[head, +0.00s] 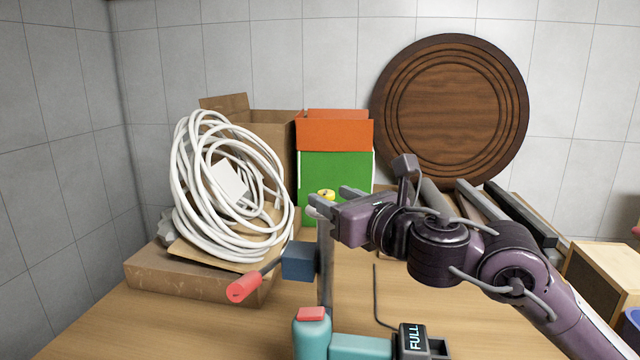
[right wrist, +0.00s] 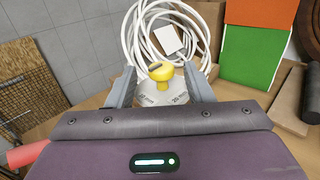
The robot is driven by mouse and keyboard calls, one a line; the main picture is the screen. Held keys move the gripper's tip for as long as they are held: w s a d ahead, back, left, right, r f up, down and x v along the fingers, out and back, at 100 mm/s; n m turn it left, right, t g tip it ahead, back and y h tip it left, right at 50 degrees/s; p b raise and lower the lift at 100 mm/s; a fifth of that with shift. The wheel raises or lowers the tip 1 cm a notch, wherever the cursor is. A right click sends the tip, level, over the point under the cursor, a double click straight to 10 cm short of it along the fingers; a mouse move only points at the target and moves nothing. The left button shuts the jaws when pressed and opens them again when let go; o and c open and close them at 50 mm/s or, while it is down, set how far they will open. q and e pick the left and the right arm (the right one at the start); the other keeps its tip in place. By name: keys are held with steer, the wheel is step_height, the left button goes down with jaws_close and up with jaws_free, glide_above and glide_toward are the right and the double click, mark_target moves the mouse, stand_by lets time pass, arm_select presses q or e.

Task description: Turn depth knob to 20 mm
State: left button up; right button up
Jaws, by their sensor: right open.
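The yellow depth knob (right wrist: 161,72) sits on a pale round dial plate (right wrist: 155,97) in the right wrist view. A number that looks like 20 shows at the dial's right side; the other marks and the knob's setting are too small to read. My right gripper (head: 334,197) is open and empty. In the right wrist view the knob lies between its two grey fingers, with a visible gap on each side. My left gripper is not in view.
A coiled white hose (head: 186,182) leans left. Boxes and a round wooden board (head: 450,110) stand behind.

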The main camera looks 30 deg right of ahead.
mark_target(321, 192)
steer(key=w+p, duration=0.1)
steer(key=w, duration=0.2)
steer(key=shift+w+a+r, duration=0.1)
steer(key=shift+w+r, duration=0.05)
steer(key=shift+w, duration=0.15)
steer(key=shift+w+a+f+p, duration=0.2)
steer(key=shift+w+p, duration=0.1)
steer(key=shift+w, duration=0.35)
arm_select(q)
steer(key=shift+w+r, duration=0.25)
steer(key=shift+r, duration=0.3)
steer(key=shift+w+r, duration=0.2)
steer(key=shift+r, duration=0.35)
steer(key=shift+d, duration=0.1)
arm_select(e)
steer(key=shift+d, duration=0.1)
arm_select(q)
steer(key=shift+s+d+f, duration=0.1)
arm_select(e)
steer(key=c, duration=1)
